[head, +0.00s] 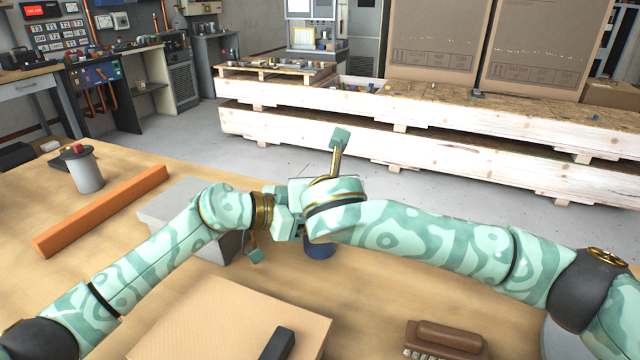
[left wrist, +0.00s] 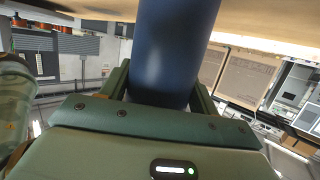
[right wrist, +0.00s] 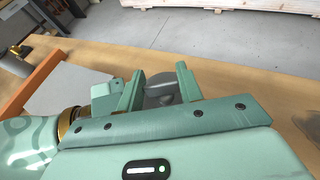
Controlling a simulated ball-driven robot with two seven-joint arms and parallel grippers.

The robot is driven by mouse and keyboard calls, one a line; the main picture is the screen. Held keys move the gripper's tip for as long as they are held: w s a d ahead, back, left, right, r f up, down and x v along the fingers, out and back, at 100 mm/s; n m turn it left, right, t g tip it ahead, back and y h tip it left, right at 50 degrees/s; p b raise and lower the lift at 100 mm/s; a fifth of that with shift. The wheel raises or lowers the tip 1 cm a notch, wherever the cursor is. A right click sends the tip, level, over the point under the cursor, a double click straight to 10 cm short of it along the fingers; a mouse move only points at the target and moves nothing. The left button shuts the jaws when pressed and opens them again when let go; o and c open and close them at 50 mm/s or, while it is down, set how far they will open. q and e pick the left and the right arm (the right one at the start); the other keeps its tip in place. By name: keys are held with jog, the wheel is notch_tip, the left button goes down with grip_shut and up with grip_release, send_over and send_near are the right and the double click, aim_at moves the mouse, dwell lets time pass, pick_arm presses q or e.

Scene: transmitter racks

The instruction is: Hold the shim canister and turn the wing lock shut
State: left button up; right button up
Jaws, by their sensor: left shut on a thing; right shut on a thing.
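The dark blue shim canister (head: 319,250) shows below my arms in the head view, mostly covered by them. In the left wrist view its smooth blue body (left wrist: 172,50) stands between the fingers of my left gripper (left wrist: 163,82), which is shut on it. My right gripper (right wrist: 160,88) is at the canister's top, shut on a grey rounded piece, the wing lock (right wrist: 162,90). The fingers hide part of the wing lock, so its turn angle cannot be told. In the head view my right forearm hides the grip.
A tan board (head: 220,320), black block (head: 278,343) and brown brush (head: 445,335) are in front.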

jog(key=shift+m+h, duration=0.6)
jog(key=shift+h, duration=0.1)
jog(key=o, duration=0.7)
